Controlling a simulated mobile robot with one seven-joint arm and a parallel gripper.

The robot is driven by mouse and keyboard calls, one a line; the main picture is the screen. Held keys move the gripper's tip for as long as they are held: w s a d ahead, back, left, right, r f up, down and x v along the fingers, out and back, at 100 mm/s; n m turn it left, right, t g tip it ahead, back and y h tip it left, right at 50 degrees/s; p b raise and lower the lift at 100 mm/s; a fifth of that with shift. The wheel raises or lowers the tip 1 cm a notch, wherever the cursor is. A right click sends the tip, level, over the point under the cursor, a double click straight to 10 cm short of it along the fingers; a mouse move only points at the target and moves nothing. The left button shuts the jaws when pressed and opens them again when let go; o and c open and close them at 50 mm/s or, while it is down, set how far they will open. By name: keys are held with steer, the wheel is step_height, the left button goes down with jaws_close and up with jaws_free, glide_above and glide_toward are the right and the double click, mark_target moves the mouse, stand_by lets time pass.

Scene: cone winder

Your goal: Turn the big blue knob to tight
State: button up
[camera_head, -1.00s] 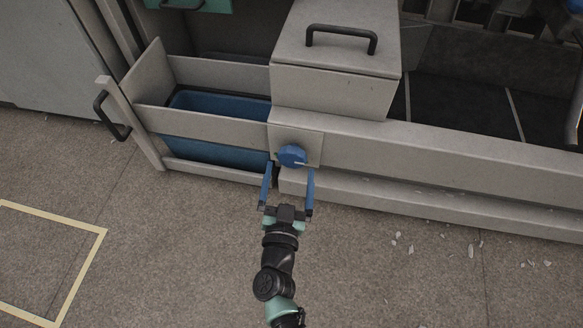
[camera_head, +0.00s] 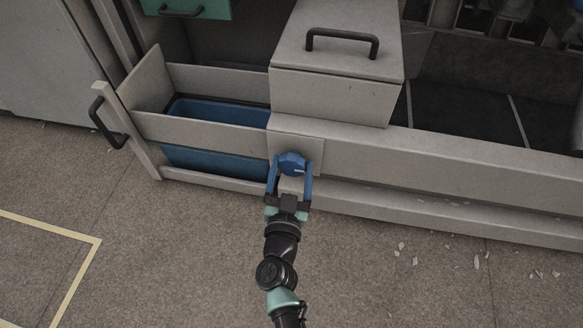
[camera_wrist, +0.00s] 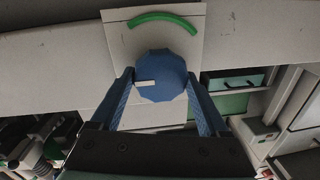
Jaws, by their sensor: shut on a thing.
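The big blue knob (camera_head: 293,164) sits on a square plate (camera_head: 312,150) on the front of the machine. In the wrist view the knob (camera_wrist: 161,76) is many-sided, and its pale pointer mark (camera_wrist: 146,83) points to the left. A green arc (camera_wrist: 164,20) is marked on the plate beyond the knob there. My gripper (camera_head: 291,172) is shut on the knob, with one blue finger on each side. The gripper also shows in the wrist view (camera_wrist: 160,88). No lettering is readable on the plate.
An open drawer with a blue bin (camera_head: 215,112) is left of the knob, its dark handle (camera_head: 106,123) jutting out. A grey box with a black handle (camera_head: 342,42) stands above. Pale scraps (camera_head: 476,262) lie on the otherwise clear floor.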

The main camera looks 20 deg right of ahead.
steer(key=shift+c, duration=1)
steer(key=shift+m, duration=0.3)
steer(key=m, duration=0.3)
steer(key=shift+f+m, duration=0.15)
steer(key=shift+m, duration=0.15)
steer(key=m+b, duration=0.1)
steer(key=m, duration=0.4)
steer(key=shift+s+f+m+h, duration=0.1)
steer(key=shift+m+h, duration=0.3)
steer(key=m+b, duration=0.1)
steer(key=m, duration=0.4)
steer(key=shift+m+h, duration=0.4)
steer(key=shift+a+m+b, duration=0.1)
steer(key=shift+m+b, duration=0.2)
steer(key=shift+m, duration=2.2)
